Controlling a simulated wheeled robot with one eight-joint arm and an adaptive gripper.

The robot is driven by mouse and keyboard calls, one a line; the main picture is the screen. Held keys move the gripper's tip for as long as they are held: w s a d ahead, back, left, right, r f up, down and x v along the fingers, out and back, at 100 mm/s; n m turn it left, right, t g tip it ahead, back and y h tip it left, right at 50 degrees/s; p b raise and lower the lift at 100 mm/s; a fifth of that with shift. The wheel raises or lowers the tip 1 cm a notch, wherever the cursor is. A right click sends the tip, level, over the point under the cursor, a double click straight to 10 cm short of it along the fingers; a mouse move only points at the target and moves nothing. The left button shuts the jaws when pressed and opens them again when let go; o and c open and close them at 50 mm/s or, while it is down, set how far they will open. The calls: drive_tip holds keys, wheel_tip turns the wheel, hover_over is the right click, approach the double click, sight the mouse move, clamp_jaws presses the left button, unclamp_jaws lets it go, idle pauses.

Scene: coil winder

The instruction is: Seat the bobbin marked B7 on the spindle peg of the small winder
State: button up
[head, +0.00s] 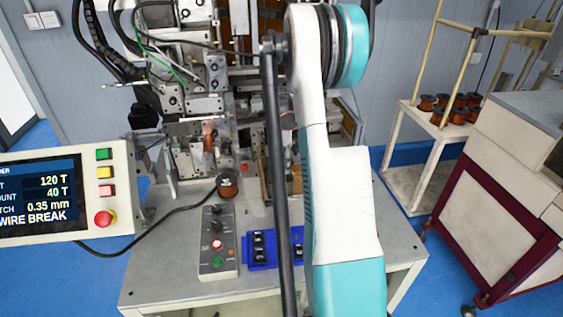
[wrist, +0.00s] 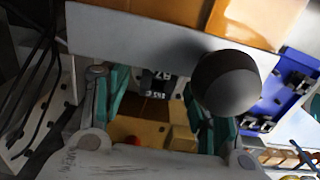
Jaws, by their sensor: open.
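My gripper (wrist: 156,98) is open in the wrist view, its two teal fingers apart. A small black piece with white marks (wrist: 157,82) shows between and beyond the fingers; the marks are too small to read as B7, and I cannot tell whether it is a bobbin. In the head view my arm hides the gripper. A blue tray (head: 262,262) with black pieces (head: 258,242) sits on the bench, partly behind my arm; it also shows at the right of the wrist view (wrist: 282,98). The winding machine (head: 195,105) stands behind. I cannot make out the spindle peg.
A dark rounded knob-like part (wrist: 226,83) is close to the right finger. A grey control box (head: 219,240) and a copper-wound spool (head: 228,186) are on the bench. A screen panel (head: 65,195) reads WIRE BREAK. A cart (head: 405,150) with several copper spools stands right.

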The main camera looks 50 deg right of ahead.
wheel_tip(320, 180, up, 12)
idle(0.5)
idle(1.7)
